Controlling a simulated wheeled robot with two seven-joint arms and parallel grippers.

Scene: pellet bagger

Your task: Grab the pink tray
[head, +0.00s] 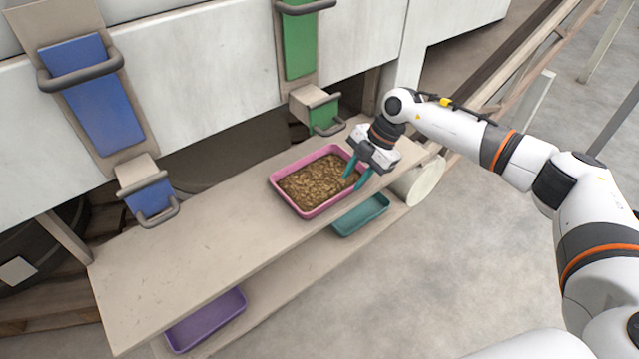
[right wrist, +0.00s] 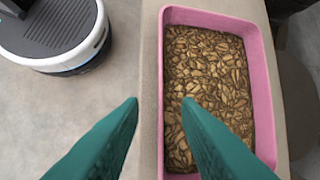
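The pink tray (head: 309,214) sits on the upper shelf, filled with brown pellets (head: 318,184). It also shows in the right wrist view as a pink rim (right wrist: 262,80) around the pellets (right wrist: 210,90). My right gripper (head: 355,182) is at the tray's right end in the head view, fingers pointing down. It is open. In the right wrist view one teal finger is over the pellets and the other is outside the tray, with the near wall between them. I cannot tell whether they touch it. My left gripper is not in view.
The shelf (head: 190,240) is clear left of the tray. A teal tray (head: 361,214) and a purple tray (head: 206,320) sit on the lower shelf. Blue (head: 149,197) and green (head: 324,114) handled chute gates are above. A white cylinder (head: 425,182) is at the shelf's right end.

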